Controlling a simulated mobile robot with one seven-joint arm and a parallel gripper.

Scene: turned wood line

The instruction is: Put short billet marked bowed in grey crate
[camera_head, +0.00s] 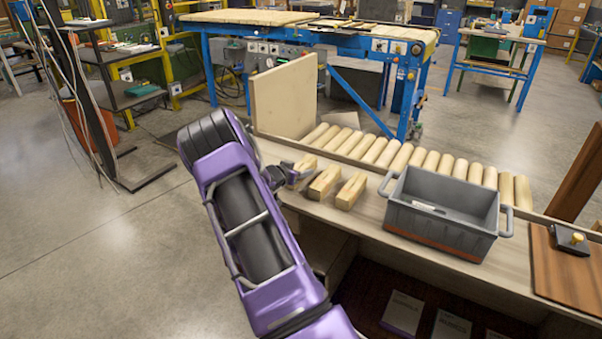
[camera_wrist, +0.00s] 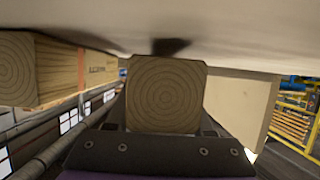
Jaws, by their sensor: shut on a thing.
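My gripper (camera_head: 291,176) is at the near end of the leftmost of three short wooden billets on the bench. It is shut on this billet (camera_head: 306,163); in the wrist view the billet's square end grain (camera_wrist: 166,93) fills the space between the fingers. No marking can be read on it. The middle billet (camera_head: 325,182) and right billet (camera_head: 351,191) lie beside it. A neighbouring billet with a small printed mark and a reddish band (camera_wrist: 62,76) shows in the wrist view; the word is too blurred to read. The grey crate (camera_head: 440,230) stands to the right, with a small white item inside.
A row of round wooden rollers (camera_head: 385,152) runs behind the billets and crate. A tall pale board (camera_head: 285,97) stands upright at the back left. A brown board (camera_head: 565,268) with a black-and-yellow item lies right of the crate. Bare bench top lies before the billets.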

